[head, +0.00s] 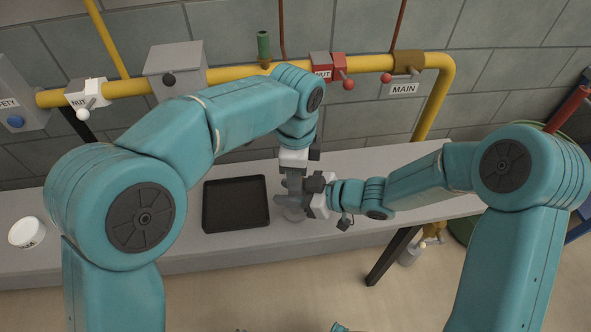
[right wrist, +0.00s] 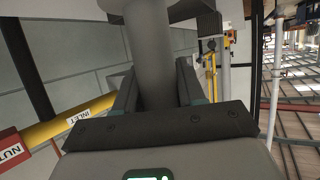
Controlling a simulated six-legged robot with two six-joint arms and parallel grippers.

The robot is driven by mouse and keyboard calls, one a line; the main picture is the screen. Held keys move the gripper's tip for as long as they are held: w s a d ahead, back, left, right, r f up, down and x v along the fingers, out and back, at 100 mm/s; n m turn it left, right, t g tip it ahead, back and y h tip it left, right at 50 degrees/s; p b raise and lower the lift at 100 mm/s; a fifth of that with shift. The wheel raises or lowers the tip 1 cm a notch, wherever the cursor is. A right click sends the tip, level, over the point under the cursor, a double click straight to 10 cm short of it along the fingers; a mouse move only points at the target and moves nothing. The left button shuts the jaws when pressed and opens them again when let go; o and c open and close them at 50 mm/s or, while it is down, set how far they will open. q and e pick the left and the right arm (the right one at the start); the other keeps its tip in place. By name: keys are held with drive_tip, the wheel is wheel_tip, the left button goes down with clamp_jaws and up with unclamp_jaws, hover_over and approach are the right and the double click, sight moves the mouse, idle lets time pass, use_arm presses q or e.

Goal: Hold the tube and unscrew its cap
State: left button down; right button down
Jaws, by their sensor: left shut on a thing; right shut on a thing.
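The tube is a smooth grey cylinder (right wrist: 152,50) running between the two fingers of my right gripper (right wrist: 156,88) in the right wrist view. In the head view a short grey piece of it (head: 295,214) shows below the grippers, over the bench. My right gripper (head: 296,198) comes in from the right and is shut on the tube. My left gripper (head: 293,178) reaches in from above, close beside the right one, and is shut on a part mostly hidden by the jaws. I cannot tell the cap apart from the tube.
A black tray (head: 235,228) lies on the grey bench (head: 185,254) left of the grippers. A white round container (head: 27,232) stands at the far left. A yellow pipe (head: 230,72) with valves runs along the wall behind. The bench right of the grippers looks clear.

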use_arm(q)
drive_tip(key=shift+n, duration=0.4)
